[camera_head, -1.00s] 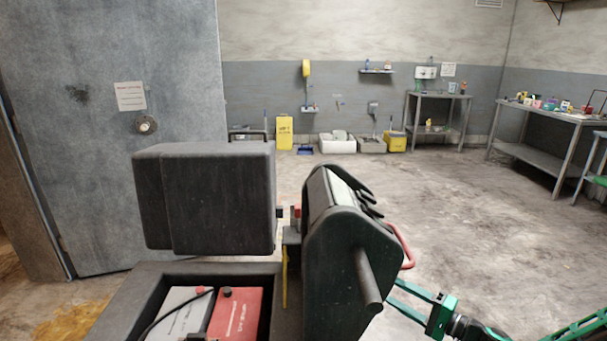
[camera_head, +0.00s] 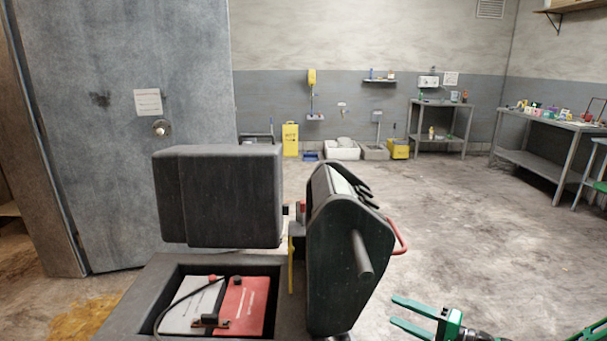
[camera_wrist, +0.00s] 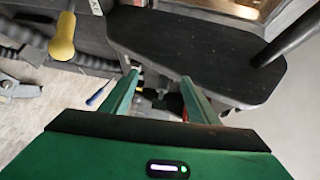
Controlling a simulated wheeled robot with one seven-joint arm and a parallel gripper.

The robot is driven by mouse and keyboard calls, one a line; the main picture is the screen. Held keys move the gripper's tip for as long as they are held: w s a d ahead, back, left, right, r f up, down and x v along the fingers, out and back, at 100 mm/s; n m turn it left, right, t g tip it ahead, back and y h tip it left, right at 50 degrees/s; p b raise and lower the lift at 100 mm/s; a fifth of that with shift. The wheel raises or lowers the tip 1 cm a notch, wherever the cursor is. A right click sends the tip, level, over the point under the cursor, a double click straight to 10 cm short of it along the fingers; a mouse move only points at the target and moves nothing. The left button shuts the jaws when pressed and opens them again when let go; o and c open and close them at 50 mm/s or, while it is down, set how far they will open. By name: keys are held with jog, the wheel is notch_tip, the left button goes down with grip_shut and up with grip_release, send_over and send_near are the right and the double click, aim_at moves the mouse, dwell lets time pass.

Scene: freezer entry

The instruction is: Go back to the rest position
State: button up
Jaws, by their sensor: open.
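My gripper (camera_head: 394,311) is at the lower right in the head view, its green fingers apart and pointing left. It is in front of and right of the dark machine's control head (camera_head: 345,255), with floor visible between them. In the wrist view my gripper (camera_wrist: 160,80) shows two spread green fingers with nothing held between them. A dark flat panel (camera_wrist: 195,55) lies beyond the fingertips; whether they touch it I cannot tell.
The machine's open compartment (camera_head: 150,290) holds a grey battery (camera_head: 190,312) and a red battery (camera_head: 246,305). A grey door (camera_head: 100,200) stands at left. Benches (camera_head: 545,160) line the back right. The floor (camera_head: 470,220) between is clear.

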jog(key=s+d+f+n+g+h, duration=0.1)
jog(key=s+n+g+h, duration=0.2)
jog(key=s+g, duration=0.25)
jog(key=s+d+n+g+h, duration=0.2)
jog(key=s+n+g, duration=0.1)
jog(key=s+g, duration=0.3)
jog(key=s+d+r+m+h, duration=0.2)
jog(key=s+d+r+h, duration=0.2)
jog(key=s+r, duration=0.6)
jog(key=s+d+r+m+h, duration=0.3)
jog(key=s+d+r, duration=0.3)
jog(key=s+r, duration=0.5)
jog(key=shift+d+r+h, duration=0.25)
jog(key=shift+r+h, duration=0.25)
jog(key=shift+h, duration=0.1)
